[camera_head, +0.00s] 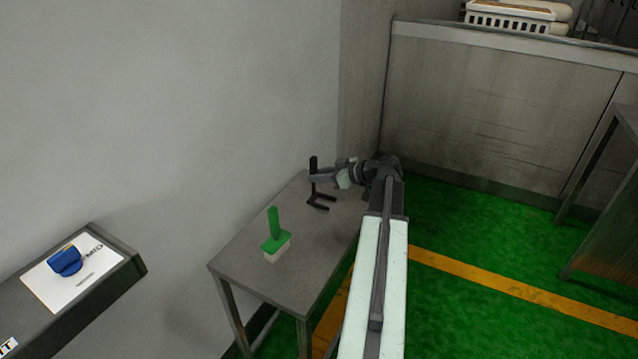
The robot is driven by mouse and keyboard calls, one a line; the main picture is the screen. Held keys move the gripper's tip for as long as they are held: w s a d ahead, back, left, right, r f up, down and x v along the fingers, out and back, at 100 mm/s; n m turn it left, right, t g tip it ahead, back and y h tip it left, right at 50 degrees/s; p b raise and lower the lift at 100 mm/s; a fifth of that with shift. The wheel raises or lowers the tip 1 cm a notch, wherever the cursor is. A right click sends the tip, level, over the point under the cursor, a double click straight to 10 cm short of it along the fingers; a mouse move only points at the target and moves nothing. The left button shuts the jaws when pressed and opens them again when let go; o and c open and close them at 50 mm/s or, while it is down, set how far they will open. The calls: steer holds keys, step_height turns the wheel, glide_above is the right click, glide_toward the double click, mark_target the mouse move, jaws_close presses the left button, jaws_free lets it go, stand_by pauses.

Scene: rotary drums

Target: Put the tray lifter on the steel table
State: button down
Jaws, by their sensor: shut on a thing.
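The tray lifter (313,164) is a black tool with an upright handle and a forked foot. It is at the far end of the small steel table (300,284). My gripper (317,179) reaches in from the right and is shut on the lifter's handle. The fork is over the tabletop, pointing right. I cannot tell whether the fork touches the table or hangs just above it. The fingertips are small and partly merge with the dark handle.
A green-handled brush (274,236) with a pale base stands upright on the table's near left part. A grey wall borders the table on the left. A dark panel with a blue knob (66,261) is at lower left. The tabletop between brush and lifter is clear.

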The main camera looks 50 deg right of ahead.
steer(key=shift+f, duration=0.1)
steer(key=c, duration=1.2)
jaws_free()
steer(key=p+v, duration=0.4)
steer(key=v, duration=0.8)
steer(key=shift+r+p, duration=0.3)
steer(key=shift+p, duration=0.05)
steer(key=shift+a, duration=0.1)
